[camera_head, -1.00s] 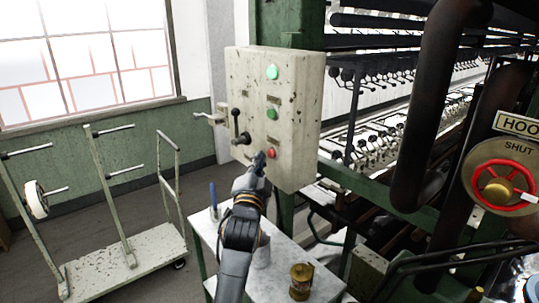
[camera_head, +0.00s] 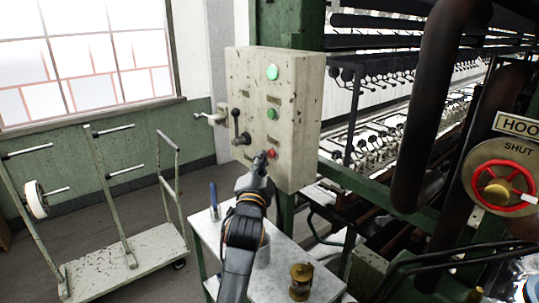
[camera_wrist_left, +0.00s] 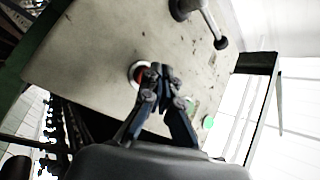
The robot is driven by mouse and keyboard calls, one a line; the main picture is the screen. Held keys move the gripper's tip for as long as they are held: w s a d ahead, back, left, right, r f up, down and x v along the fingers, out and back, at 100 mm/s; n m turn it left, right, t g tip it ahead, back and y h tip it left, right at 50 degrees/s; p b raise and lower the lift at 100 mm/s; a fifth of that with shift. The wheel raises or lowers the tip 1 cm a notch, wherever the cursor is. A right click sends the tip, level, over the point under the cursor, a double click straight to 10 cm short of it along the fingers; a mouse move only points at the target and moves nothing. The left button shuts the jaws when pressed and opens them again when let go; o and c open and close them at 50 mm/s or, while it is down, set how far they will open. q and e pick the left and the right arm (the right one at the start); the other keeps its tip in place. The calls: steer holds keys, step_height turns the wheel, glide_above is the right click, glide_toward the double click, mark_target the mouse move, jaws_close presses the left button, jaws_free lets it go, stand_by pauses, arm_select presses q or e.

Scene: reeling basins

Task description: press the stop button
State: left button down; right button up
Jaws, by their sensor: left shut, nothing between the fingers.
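The control box (camera_head: 290,75) is a worn cream panel with a lit green lamp (camera_head: 272,72), a green button (camera_head: 271,113) and a red stop button (camera_head: 272,153) low on its face. My left gripper (camera_head: 262,158) is shut and empty, its tips just left of the red button. In the left wrist view the gripper (camera_wrist_left: 162,75) partly covers the red button (camera_wrist_left: 140,74), which has a pale ring. I cannot tell whether the tips touch it. My right gripper is not in view.
Below stands a small table (camera_head: 210,238) with a blue item (camera_head: 213,198) and a brass lantern (camera_head: 301,281). A cart (camera_head: 125,262) is at left. Dark pipes and a red valve wheel (camera_head: 500,188) are at right.

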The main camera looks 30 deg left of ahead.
arm_select(q)
steer(key=shift+w+d, duration=0.2)
steer(key=shift+w, duration=0.25)
stand_by(0.8)
steer(key=shift+s, duration=0.1)
steer(key=shift+s+a+p, duration=0.3)
steer(key=shift+s+p, duration=0.1)
steer(key=shift+s, duration=0.3)
steer(key=s, duration=0.1)
steer(key=s+a+p, duration=0.1)
steer(key=s, duration=0.1)
steer(key=s+a+p, duration=0.1)
steer(key=shift+s, duration=0.3)
stand_by(0.8)
